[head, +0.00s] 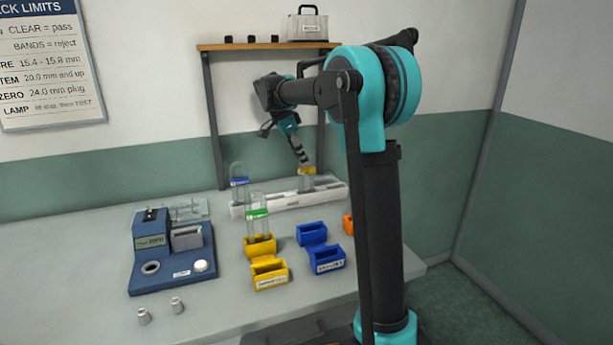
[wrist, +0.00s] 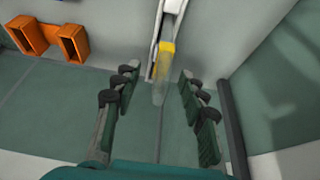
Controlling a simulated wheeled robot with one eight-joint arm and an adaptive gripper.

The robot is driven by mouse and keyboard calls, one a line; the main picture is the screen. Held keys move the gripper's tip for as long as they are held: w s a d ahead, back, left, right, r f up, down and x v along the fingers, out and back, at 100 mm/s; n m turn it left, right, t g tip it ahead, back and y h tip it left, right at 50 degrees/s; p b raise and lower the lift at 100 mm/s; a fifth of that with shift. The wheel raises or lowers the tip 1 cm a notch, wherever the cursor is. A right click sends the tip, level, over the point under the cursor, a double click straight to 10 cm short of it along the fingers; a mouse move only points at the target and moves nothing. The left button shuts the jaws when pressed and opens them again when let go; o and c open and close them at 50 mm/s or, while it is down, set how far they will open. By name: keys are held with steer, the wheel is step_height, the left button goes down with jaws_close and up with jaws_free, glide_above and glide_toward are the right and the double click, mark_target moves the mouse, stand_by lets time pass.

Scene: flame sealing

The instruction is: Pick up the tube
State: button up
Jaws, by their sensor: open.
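A clear tube with a yellow band (head: 307,171) stands at the right part of a long white rack (head: 275,205). In the wrist view the same tube (wrist: 160,88) shows in the gap between my fingers. My gripper (head: 303,163) is open and close to that tube in the head view; whether a finger touches it I cannot tell. A clear tube with a blue band (head: 239,182) stands at the rack's left end. A clear tube with a green band (head: 257,214) stands upright in a yellow block (head: 260,248).
A blue device (head: 152,238) stands on the left of the table, with two small metal plugs (head: 144,316) before it. Blue holders (head: 326,260) and another yellow holder (head: 270,275) sit mid-table. Orange holders (wrist: 74,43) show in the wrist view. A shelf (head: 262,46) hangs behind.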

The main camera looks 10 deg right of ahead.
mark_target(307, 168)
steer(key=shift+x, duration=3)
steer(key=shift+w, duration=0.2)
jaws_close()
